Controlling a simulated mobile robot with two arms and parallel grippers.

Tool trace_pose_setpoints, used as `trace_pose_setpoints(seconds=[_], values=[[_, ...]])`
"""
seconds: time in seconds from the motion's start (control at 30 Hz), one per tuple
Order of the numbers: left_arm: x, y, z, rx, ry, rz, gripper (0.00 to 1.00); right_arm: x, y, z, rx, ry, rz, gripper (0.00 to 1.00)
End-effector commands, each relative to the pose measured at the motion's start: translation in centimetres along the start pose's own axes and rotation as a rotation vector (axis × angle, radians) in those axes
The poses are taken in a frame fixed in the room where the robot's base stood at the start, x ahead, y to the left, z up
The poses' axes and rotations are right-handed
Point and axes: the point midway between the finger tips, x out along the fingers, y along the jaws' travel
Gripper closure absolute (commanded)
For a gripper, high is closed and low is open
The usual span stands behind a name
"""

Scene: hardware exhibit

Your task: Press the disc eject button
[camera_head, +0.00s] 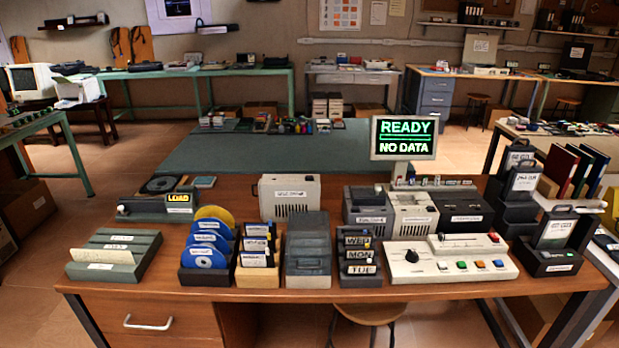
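A low dark disc unit (156,207) with a yellow "LOAD" display (179,198) sits at the left of the wooden desk. A round dark disc bay (161,184) shows on its top, and a small pale button-like spot (122,209) is on its front left. I cannot read whether that spot is the eject button. A white control panel (450,262) at the right front has a black knob and several coloured buttons, with labels too small to read. The monitor (404,137) reads "READY" and "NO DATA". Neither of my grippers is in view.
The wooden desk (260,297) is crowded. A rack of blue and yellow discs (208,241), a grey-green slotted holder (116,256) and a day-labelled rack (359,262) stand along the front. A stool (369,313) is under the desk.

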Motion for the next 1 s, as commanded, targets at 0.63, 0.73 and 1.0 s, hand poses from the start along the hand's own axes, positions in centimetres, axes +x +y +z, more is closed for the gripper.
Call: trace_pose_setpoints(seconds=[0.63,0.73,1.0], values=[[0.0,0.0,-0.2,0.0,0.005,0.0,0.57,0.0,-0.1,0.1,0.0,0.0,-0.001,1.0],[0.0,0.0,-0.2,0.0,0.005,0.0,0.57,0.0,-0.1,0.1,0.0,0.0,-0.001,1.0],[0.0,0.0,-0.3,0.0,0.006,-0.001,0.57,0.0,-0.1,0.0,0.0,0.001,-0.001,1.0]])
